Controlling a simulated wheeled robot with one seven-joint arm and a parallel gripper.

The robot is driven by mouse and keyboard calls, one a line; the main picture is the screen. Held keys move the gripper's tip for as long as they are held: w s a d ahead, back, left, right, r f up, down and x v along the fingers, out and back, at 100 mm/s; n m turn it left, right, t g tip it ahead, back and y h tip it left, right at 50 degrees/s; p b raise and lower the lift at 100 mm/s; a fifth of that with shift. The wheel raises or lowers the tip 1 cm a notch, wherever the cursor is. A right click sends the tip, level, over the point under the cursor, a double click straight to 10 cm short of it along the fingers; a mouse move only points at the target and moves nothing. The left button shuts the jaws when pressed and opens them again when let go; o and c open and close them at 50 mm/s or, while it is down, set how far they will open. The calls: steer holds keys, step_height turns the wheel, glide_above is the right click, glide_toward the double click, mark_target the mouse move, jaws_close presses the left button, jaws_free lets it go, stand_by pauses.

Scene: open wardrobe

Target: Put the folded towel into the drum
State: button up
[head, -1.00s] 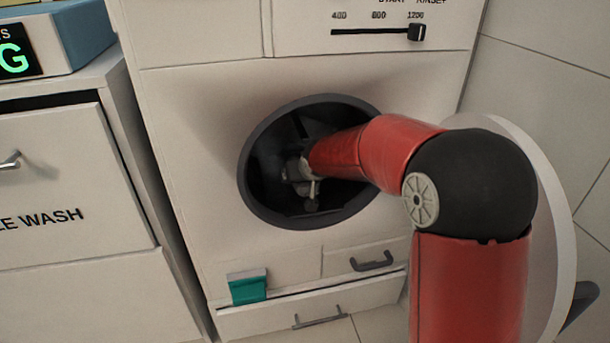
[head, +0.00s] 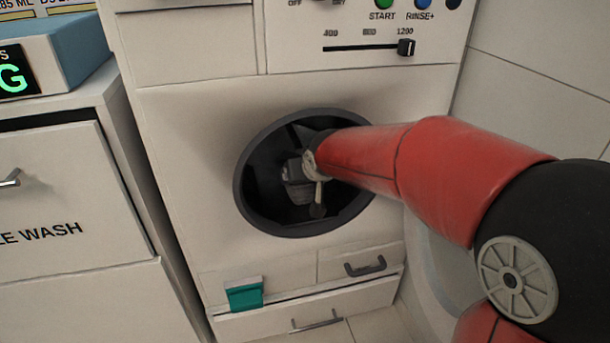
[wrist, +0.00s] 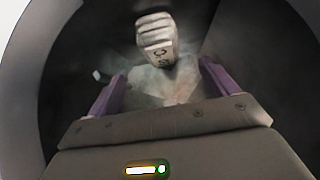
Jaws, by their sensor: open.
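The drum opening (head: 246,197) is a dark round hole with a grey rim in the white washing machine. My gripper (wrist: 160,78) is inside it, with its purple fingers spread apart and open. In the head view my gripper (head: 300,172) is small and dim inside the opening. A pale, ridged bundle (wrist: 157,38) with small dark marks lies inside the drum, just beyond the fingertips in the wrist view. It looks like the folded towel, but the dim light leaves this unsure. A greyish layered shape (head: 300,193) shows below my gripper in the head view.
The round door (head: 432,258) stands open on the right, partly hidden by my arm. A teal piece (head: 244,294) sits on the lower drawer's edge (head: 355,290). A white cabinet (head: 60,190) stands close on the left, and a tiled wall (head: 535,75) on the right.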

steer(key=s+d+r+m+g+h, duration=0.1)
steer(key=s+d+r+m+h, duration=0.15)
steer(key=s+d, duration=1)
steer(key=s+d+f+g, duration=0.1)
steer(key=s+d, duration=0.1)
steer(key=s, duration=0.6)
steer(key=s+d+f+g, duration=0.1)
steer(key=s, duration=0.7)
steer(key=shift+s+d+f+m, duration=0.2)
steer(key=shift+s+d+m, duration=0.05)
steer(key=shift+d+m, duration=0.15)
